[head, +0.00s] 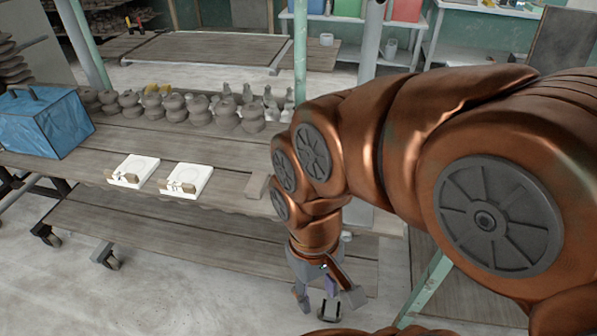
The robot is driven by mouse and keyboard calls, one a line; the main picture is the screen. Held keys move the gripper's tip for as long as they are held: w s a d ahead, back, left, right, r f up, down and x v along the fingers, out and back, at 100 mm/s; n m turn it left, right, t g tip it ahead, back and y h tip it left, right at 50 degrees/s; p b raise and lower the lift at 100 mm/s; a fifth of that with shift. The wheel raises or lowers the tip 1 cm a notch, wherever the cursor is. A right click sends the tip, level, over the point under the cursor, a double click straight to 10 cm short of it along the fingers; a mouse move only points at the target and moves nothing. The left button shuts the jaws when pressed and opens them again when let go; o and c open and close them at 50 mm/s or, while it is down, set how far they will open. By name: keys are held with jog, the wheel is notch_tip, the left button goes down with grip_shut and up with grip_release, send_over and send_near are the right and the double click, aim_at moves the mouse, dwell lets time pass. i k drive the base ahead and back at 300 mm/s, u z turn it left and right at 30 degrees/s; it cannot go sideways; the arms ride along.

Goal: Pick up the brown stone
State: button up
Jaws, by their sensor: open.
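I cannot tell for sure which thing is the brown stone. A small brown piece (128,178) sits at the front edge of the left white tile (140,168). Another brown piece (183,187) sits at the front edge of the right white tile (197,174). A grey-brown block (256,186) lies at the table's front edge, partly hidden by my arm. My gripper (328,302) is open and points down, in front of the table and to the right of these pieces. No object shows between its fingers.
The wooden table (150,140) has a lower shelf (200,240) and wheels. A blue plastic-covered box (45,122) stands at its left. Several grey clay pieces (175,108) line its back. A green post (300,50) rises behind. Bare boards lie around the tiles.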

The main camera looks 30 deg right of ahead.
aim_at(255, 188)
jog(key=u, duration=0.35)
jog(key=k, duration=1.3)
jog(key=u, duration=1.05)
jog(key=i, duration=2.45)
jog(key=z, duration=1.65)
jog(key=i, duration=0.65)
jog(key=z, duration=0.55)
